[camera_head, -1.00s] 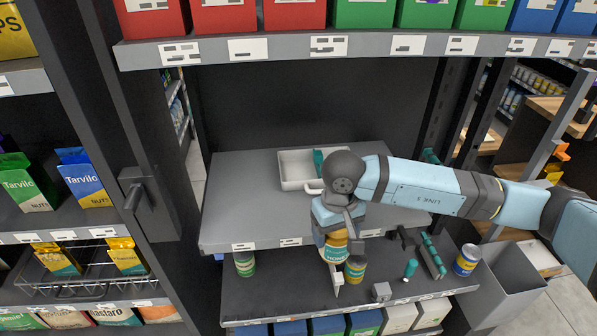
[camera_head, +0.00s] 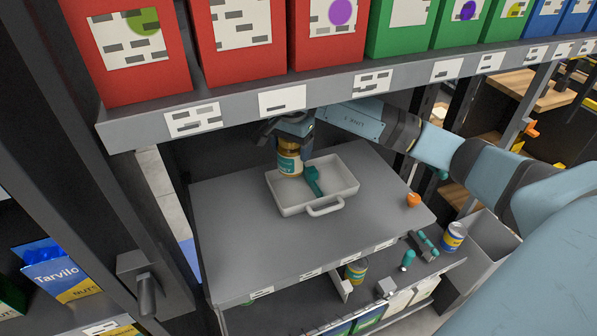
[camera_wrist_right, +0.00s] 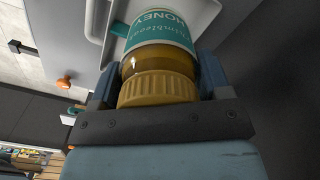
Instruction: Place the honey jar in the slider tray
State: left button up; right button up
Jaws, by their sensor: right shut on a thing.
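The honey jar (camera_head: 289,160) has an amber body, a yellow lid and a teal label. In the right wrist view the jar (camera_wrist_right: 158,65) sits between the fingers, lid toward the wrist, with "HONEY" on its label. My right gripper (camera_head: 290,139) is shut on it. The jar hangs roughly upright at the back left part of the white slider tray (camera_head: 325,209); I cannot tell whether it touches the tray. The tray, with a front handle, is on the grey upper shelf. My left gripper is not in view.
A teal tool (camera_head: 312,181) lies in the tray beside the jar. A shelf edge with boxes (camera_head: 245,40) overhangs close above the gripper. An orange knob (camera_head: 413,200) stands at the right. A can (camera_head: 356,269) is below. The grey shelf (camera_head: 235,230) left of the tray is clear.

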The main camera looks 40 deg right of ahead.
aim_at(294, 160)
jog(key=shift+w+d+f+m+p, duration=0.3)
jog(key=shift+w+d+f+m, duration=0.1)
jog(key=shift+f, duration=0.15)
jog(key=f, duration=0.2)
jog(key=f+p, duration=0.1)
jog(key=shift+s+f, duration=0.25)
jog(key=shift+f, duration=0.15)
notch_tip(294, 160, down, 4)
jog(key=shift+w+f+p, duration=0.1)
jog(key=shift+f+p, duration=0.05)
jog(key=shift+p, duration=0.3)
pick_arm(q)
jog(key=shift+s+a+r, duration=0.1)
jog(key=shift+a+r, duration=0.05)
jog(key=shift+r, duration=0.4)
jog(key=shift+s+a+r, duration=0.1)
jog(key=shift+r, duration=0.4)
pick_arm(e)
jog(key=shift+f, duration=0.1)
jog(key=shift+f+b, duration=0.15)
jog(key=shift+b, duration=0.15)
jog(key=o, duration=1.2)
jog(key=shift+c, duration=0.2)
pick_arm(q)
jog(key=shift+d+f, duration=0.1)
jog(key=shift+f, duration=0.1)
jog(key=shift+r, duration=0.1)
